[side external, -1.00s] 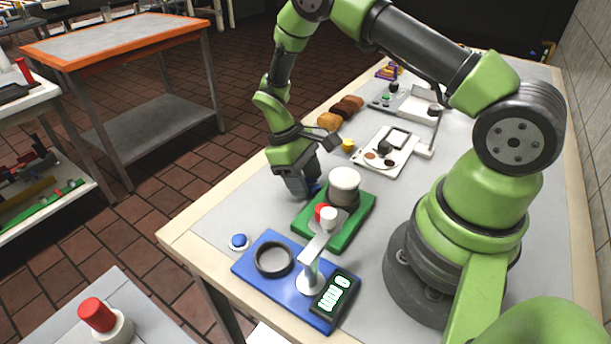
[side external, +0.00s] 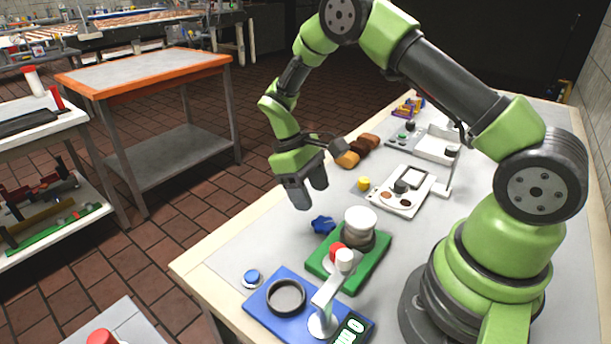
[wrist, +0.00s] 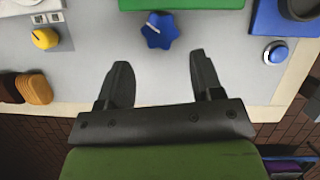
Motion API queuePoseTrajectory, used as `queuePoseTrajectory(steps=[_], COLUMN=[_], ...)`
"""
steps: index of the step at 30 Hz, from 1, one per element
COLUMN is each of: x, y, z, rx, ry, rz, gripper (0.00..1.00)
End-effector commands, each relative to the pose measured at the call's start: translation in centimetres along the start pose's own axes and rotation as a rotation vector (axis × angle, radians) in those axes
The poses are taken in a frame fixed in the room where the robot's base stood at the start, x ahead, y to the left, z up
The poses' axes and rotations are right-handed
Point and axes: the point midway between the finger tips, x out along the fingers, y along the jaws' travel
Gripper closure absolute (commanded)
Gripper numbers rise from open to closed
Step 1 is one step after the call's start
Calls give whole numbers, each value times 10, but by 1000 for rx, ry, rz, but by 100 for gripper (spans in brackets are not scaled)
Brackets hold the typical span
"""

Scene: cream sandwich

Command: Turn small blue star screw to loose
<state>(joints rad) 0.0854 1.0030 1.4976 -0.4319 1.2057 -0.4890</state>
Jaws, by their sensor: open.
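My gripper (side external: 304,196) is open and empty, raised above the table and to the left of the screw. In the wrist view my gripper (wrist: 157,70) shows its two dark fingers spread apart, touching nothing.
A green base (side external: 374,262) carries a white-topped cylinder (side external: 361,221). A blue base (side external: 268,312) with a dark ring and a blue button (side external: 252,279) stand nearer. A yellow knob (side external: 364,183) and brown biscuits (side external: 358,150) lie farther back. The table edge is close.

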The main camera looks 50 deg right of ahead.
Motion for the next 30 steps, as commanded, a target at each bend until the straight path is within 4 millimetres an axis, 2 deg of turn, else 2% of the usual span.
queuePoseTrajectory(steps=[3,10,19,24,30], x=[-22,-39,-39,-38,-24], y=[0,0,1,17,16], z=[0,0,0,4,3], rx=[1,0,20,310,364], ry=[4,-1,-1,0,-5], rz=[1,0,-8,-128,-151], gripper=[40,40,39,39,39])
